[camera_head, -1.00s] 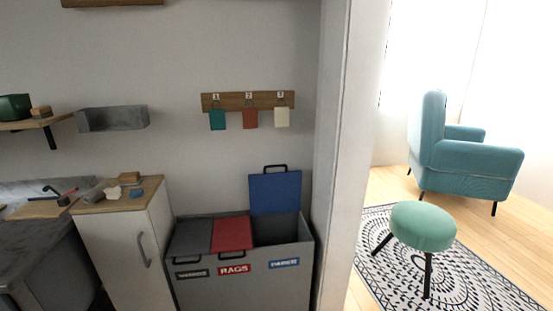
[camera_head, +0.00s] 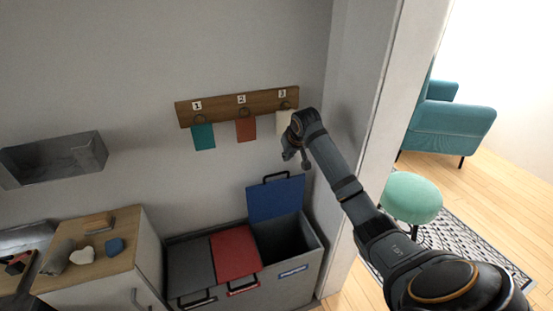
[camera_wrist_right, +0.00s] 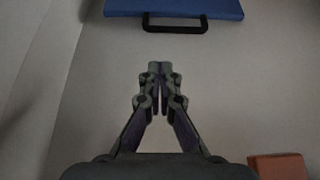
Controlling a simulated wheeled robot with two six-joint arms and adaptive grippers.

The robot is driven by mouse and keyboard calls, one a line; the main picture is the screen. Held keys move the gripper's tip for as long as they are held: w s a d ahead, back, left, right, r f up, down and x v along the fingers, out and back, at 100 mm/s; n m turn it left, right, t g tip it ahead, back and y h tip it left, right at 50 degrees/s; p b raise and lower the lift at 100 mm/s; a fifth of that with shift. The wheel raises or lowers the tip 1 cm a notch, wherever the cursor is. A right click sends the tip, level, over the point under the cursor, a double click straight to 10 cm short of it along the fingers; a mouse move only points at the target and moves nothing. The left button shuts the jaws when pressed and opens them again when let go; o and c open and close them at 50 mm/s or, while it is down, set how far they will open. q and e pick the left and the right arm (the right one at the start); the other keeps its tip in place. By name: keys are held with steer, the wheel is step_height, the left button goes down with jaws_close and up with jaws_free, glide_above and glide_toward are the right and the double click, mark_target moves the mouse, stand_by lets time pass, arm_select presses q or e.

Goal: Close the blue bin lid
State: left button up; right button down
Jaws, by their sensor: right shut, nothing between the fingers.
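The blue bin lid (camera_head: 276,198) stands raised at the back of the right compartment, its black handle (camera_head: 276,177) at the top edge. The open compartment (camera_head: 284,240) below it is dark inside. The grey three-part bin (camera_head: 297,276) stands against the wall. My right gripper (camera_head: 296,155) is above the blue lid, apart from it, in front of the wall. In the right wrist view my right gripper (camera_wrist_right: 160,68) is shut and empty, with the blue lid (camera_wrist_right: 175,8) and its handle (camera_wrist_right: 176,27) at the top. My left gripper is not in view.
The grey lid (camera_head: 191,266) and red lid (camera_head: 235,250) are down. A hook board (camera_head: 238,103) with hanging tags is on the wall above. A cabinet (camera_head: 110,235) stands to the left. A white wall edge (camera_head: 372,130) is close on the right.

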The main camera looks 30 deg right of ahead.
steer(key=x, duration=1)
steer(key=shift+f+p, duration=0.1)
steer(key=shift+p, duration=0.2)
steer(key=shift+s+a, duration=0.1)
steer(key=shift+s, duration=0.05)
